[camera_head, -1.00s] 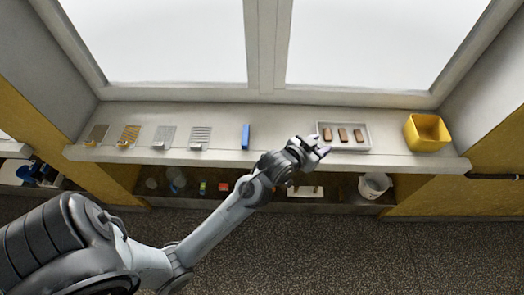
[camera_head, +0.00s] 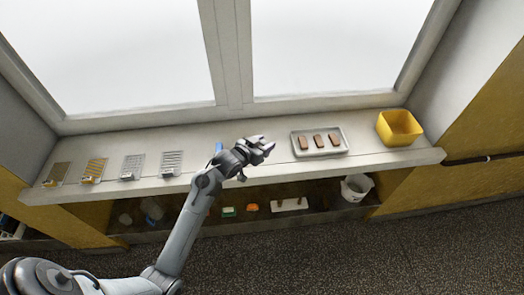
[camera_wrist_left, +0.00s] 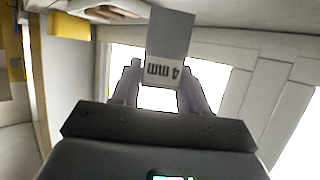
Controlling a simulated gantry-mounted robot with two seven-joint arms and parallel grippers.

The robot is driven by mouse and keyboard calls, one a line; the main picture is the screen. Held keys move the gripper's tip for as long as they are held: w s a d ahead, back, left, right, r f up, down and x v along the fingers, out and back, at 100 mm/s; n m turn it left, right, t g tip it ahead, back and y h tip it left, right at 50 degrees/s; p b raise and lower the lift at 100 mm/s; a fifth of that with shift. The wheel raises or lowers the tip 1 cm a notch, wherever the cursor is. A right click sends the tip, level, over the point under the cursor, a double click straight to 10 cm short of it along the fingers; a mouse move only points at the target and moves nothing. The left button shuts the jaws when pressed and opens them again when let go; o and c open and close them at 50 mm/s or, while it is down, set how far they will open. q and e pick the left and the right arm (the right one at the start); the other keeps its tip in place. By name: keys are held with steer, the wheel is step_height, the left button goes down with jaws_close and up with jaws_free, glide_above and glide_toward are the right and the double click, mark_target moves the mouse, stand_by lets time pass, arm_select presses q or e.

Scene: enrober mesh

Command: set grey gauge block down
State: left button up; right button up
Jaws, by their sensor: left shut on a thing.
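My left gripper (camera_head: 266,147) is over the front part of the sill, between the blue block and the tray. In the left wrist view its fingers (camera_wrist_left: 163,88) are shut on a grey gauge block (camera_wrist_left: 170,35), a flat plate with a white label reading "4 mm". The label end is between the fingers and the plate extends beyond them. In the head view the block is too small to make out clearly, and I cannot tell whether it touches the sill. My right gripper is in neither view.
A blue block (camera_head: 219,147) is partly hidden behind my left wrist. The sill (camera_head: 225,172) also bears several mesh pieces (camera_head: 132,166) at left, a tray (camera_head: 342,151) with three brown bars, and a yellow bin (camera_head: 400,130). A white bucket (camera_head: 355,188) stands on the lower shelf.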

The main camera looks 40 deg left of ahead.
arm_select(q)
steer(key=shift+w+a+f, duration=0.1)
steer(key=shift+a+f, duration=0.15)
steer(key=shift+a, duration=0.15)
steer(key=shift+f+b, duration=0.35)
steer(key=shift+f, duration=1.65)
steer(key=o, duration=1.1)
steer(key=shift+f, duration=0.15)
